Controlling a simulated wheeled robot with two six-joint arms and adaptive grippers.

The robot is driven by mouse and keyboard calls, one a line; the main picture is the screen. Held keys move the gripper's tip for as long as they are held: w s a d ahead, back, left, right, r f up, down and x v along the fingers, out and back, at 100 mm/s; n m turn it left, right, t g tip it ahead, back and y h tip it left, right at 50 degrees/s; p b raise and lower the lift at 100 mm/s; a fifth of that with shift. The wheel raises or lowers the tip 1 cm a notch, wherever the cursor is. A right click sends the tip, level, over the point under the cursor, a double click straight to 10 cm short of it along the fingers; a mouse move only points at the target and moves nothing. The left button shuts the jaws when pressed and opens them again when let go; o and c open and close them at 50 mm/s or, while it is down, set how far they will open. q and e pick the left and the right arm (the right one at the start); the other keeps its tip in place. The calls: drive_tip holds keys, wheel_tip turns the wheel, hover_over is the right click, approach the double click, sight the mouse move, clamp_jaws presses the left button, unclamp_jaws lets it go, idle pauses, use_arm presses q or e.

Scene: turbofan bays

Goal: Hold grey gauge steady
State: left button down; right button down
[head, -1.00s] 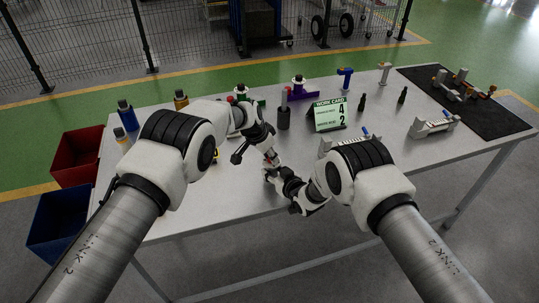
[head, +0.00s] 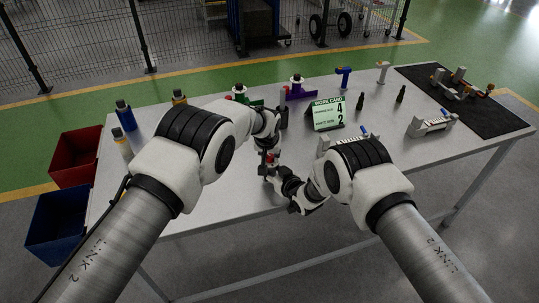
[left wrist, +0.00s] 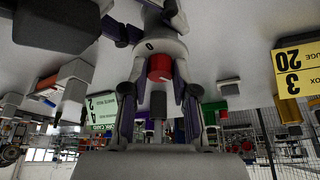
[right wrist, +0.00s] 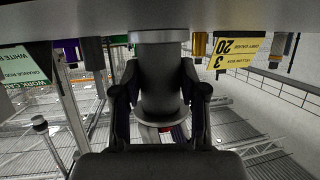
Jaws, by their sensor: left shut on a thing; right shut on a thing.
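The grey gauge (right wrist: 160,85) stands upright low over the table's front part, its grey body between the fingers of my right gripper (right wrist: 160,100). Its round top and red knob (left wrist: 160,68) show in the left wrist view. My left gripper (left wrist: 160,75) is shut on the red knob from above. In the head view the gauge is a small shape with a bit of red (head: 270,158), mostly hidden by my left gripper (head: 266,150) above and my right gripper (head: 274,174) beside it. Whether its base touches the table cannot be told.
A work card (head: 328,114) stands mid-table. Behind are a purple fixture (head: 298,92) and a green one (head: 240,96). Bottles (head: 126,116) stand at left, a grey fixture (head: 430,125) at right. Red (head: 76,170) and blue (head: 58,212) bins flank the left edge.

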sight(270, 157)
idle(0.5)
use_arm(q)
drive_tip(key=c, duration=0.9)
unclamp_jaws()
wheel_tip(270, 157, up, 10)
